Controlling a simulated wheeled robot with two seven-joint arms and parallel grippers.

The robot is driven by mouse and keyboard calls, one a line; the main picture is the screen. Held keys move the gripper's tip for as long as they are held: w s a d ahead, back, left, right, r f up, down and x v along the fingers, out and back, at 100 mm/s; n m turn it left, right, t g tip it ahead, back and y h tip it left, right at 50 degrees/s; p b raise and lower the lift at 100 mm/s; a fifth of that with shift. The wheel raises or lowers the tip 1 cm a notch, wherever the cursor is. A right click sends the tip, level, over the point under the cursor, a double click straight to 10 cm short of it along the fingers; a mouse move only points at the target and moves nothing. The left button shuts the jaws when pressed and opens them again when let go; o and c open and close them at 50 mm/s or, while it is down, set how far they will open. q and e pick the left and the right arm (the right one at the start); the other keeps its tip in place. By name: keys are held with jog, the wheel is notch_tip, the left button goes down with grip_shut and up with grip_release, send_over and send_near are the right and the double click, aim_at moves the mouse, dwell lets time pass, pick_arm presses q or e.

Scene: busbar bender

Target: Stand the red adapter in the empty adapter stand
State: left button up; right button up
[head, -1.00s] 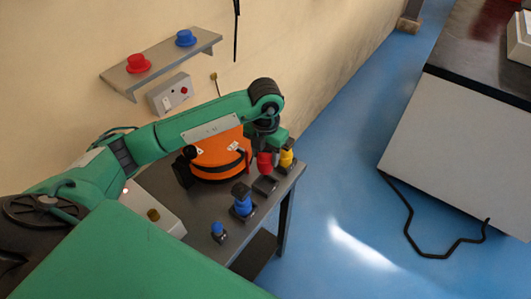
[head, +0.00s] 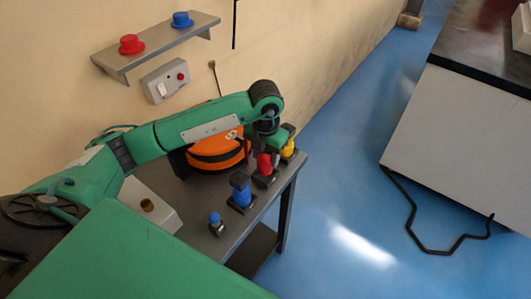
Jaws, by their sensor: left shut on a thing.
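The red adapter (head: 264,164) is held upright below my left gripper (head: 268,147), which is shut on it near the right edge of the small table. The dark adapter stand (head: 264,181) is directly below the red adapter. The adapter's lower end overlaps the stand in the picture, and I cannot tell whether it is seated or just above it. The gripper hides the adapter's top. My right gripper is not in view.
A blue adapter in a stand (head: 240,193) is in front, and a yellow one (head: 288,149) is close behind. An orange machine (head: 215,154) stands behind the arm. A small blue-topped piece (head: 215,223) is on the table (head: 220,245). A wall shelf (head: 160,47) holds red and blue hats.

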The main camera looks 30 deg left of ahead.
aim_at(266, 162)
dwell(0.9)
pick_arm(q)
jog(key=shift+f+b, duration=0.1)
jog(key=shift+b, duration=0.25)
dwell(0.3)
jog(key=shift+c, duration=0.7)
jog(key=shift+n, duration=0.6)
jog(key=shift+f, duration=0.4)
jog(key=shift+f+b, duration=1.15)
jog(key=shift+b, duration=0.05)
